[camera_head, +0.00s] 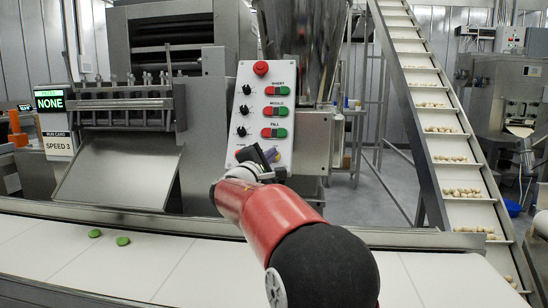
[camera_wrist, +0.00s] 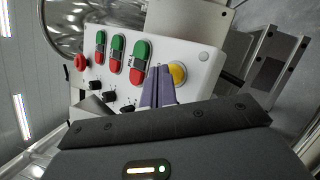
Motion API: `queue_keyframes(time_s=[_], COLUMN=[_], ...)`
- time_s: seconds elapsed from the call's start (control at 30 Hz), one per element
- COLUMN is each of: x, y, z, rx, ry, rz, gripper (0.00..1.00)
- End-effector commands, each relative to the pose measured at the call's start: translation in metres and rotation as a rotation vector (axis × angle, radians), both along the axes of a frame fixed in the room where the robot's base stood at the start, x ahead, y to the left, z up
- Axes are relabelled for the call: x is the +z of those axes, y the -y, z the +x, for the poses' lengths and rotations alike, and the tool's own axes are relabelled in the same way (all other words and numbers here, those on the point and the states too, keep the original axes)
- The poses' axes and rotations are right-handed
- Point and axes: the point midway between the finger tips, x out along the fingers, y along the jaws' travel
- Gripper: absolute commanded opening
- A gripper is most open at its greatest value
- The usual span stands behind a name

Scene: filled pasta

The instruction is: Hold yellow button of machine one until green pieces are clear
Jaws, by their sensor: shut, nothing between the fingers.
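The white control panel (camera_head: 252,120) faces me on the machine. The yellow button (camera_wrist: 178,73) shows at the panel's lower end in the wrist view, partly covered by my fingers. My gripper (camera_wrist: 159,70) is shut and empty, its purple fingertips at the button's edge. I cannot tell whether they touch or press it. In the head view my gripper (camera_head: 268,154) covers the panel's lower part. Two green pieces (camera_head: 94,233) (camera_head: 123,241) lie on the white belt (camera_head: 180,270) at the lower left, apart from each other.
Green-and-red button pairs (camera_head: 275,90), black knobs and a red stop button (camera_head: 261,68) sit above on the panel. A display (camera_head: 49,100) reads NONE; a card (camera_head: 58,145) reads SPEED 3. An inclined conveyor (camera_head: 440,120) with pale pieces rises at the right.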

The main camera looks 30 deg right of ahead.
Motion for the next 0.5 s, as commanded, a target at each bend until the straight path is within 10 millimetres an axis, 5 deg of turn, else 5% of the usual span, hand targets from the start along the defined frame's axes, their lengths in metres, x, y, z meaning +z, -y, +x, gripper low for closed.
queue_keyframes(time_s=[0.5], x=[-0.0029], y=[0.0022], z=[0.0034], rx=[0.0], ry=[0.0], rz=[0.0], gripper=[0.0])
